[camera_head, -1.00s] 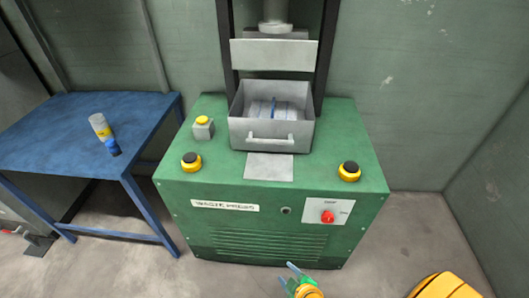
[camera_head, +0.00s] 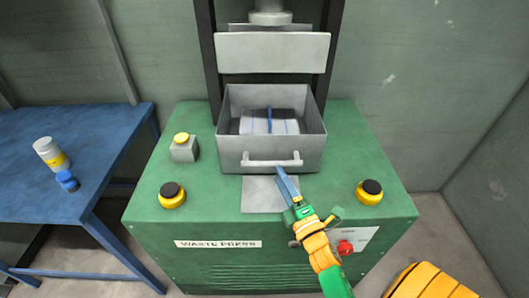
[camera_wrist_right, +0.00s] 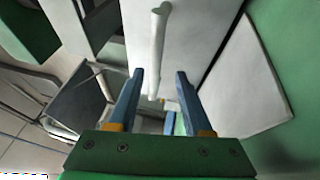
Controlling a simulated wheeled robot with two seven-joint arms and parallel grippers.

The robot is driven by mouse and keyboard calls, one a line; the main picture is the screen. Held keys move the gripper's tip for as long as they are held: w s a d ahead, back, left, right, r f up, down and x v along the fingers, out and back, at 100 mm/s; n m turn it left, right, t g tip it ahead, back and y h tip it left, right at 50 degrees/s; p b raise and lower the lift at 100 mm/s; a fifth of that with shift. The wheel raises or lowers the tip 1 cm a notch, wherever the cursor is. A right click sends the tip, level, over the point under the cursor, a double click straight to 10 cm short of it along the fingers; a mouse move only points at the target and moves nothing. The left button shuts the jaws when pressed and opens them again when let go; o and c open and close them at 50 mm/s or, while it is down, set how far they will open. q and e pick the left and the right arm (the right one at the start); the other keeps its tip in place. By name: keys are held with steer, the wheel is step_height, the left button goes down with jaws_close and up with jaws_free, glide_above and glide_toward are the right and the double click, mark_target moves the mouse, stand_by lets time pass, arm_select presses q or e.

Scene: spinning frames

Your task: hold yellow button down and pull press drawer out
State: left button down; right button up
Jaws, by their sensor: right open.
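The yellow button (camera_head: 181,138) sits on a small grey box at the back left of the green press top. The grey press drawer (camera_head: 270,125) stands under the raised press plate, with its bar handle (camera_head: 270,160) facing me. My right gripper (camera_head: 280,172) is open, its blue fingertips just at or below the handle. In the right wrist view the open fingers (camera_wrist_right: 158,75) point at the handle (camera_wrist_right: 157,50), which lies ahead in line with the gap between them. I cannot tell if they touch it. The left gripper is not in view.
Two black buttons on yellow bases, left (camera_head: 172,195) and right (camera_head: 370,192), stand on the press top. A red knob (camera_head: 345,247) is on the front.

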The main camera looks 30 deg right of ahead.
mark_target(273, 163)
steer(key=x, duration=0.2)
steer(key=r+x, duration=0.1)
steer(key=x, duration=0.1)
steer(key=shift+w+p, duration=0.3)
steer(key=shift+w+d+f, duration=0.1)
steer(key=shift+w, duration=0.35)
steer(key=shift+s, duration=0.15)
steer(key=shift+c, duration=1.1)
jaws_close()
